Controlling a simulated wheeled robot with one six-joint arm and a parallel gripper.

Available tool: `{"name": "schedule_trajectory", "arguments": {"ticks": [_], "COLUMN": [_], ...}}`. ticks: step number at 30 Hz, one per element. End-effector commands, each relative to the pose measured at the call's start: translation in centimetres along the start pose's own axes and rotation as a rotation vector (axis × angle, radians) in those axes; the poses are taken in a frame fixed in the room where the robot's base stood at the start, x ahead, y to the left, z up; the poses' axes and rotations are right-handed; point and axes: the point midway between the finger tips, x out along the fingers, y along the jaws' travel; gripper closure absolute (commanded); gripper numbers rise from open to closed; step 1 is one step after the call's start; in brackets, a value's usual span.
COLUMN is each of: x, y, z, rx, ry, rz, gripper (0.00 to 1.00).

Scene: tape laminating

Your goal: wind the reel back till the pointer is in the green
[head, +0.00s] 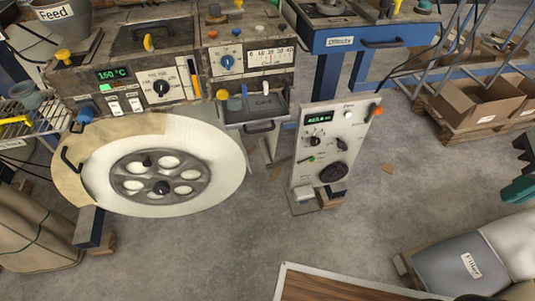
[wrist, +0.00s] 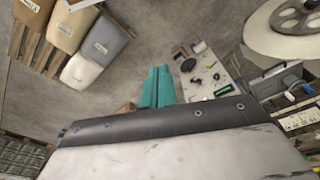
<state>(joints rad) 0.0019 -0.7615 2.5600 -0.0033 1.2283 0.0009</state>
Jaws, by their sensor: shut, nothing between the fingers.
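The reel (head: 215,150) is a large cream disc with a grey holed hub (head: 135,185) at the left of the head view. A dark knob (head: 161,188) stands on its hub, and a black handle shows at its left edge. It also shows at the top right of the wrist view (wrist: 258,38). A white scale window (head: 272,57) is on the machine above the reel; its pointer and any green zone are too small to tell. My gripper (wrist: 157,72) has teal fingers, shut and empty, well apart from the reel. A teal piece is cut off at the head view's right edge.
A grey control panel (head: 331,145) with knobs stands right of the reel. A blue drawer unit (head: 350,42) is behind it. Filled sacks (head: 465,265) lie at the lower right, and a brown board edge (head: 330,285) is in front. Grey floor lies between.

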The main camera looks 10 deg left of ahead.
Motion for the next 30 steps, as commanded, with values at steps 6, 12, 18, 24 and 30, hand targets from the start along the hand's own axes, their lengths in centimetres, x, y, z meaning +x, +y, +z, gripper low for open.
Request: {"name": "schedule_trajectory", "arguments": {"ticks": [6,12,18,24,30], "x": [0.0,1.3,4.7,8.8,14.9], "y": [0.0,0.1,0.3,0.9,1.6], "z": [0.0,-0.3,-2.3,-6.5,-11.8], "rx": [0.000,0.002,0.003,-0.007,-0.026], "ry": [0.000,-0.068,-0.258,-0.367,-0.386], "rz": [0.000,0.000,0.003,0.022,0.044], "gripper": [0.58,0.58,0.58,0.58,0.58]}}
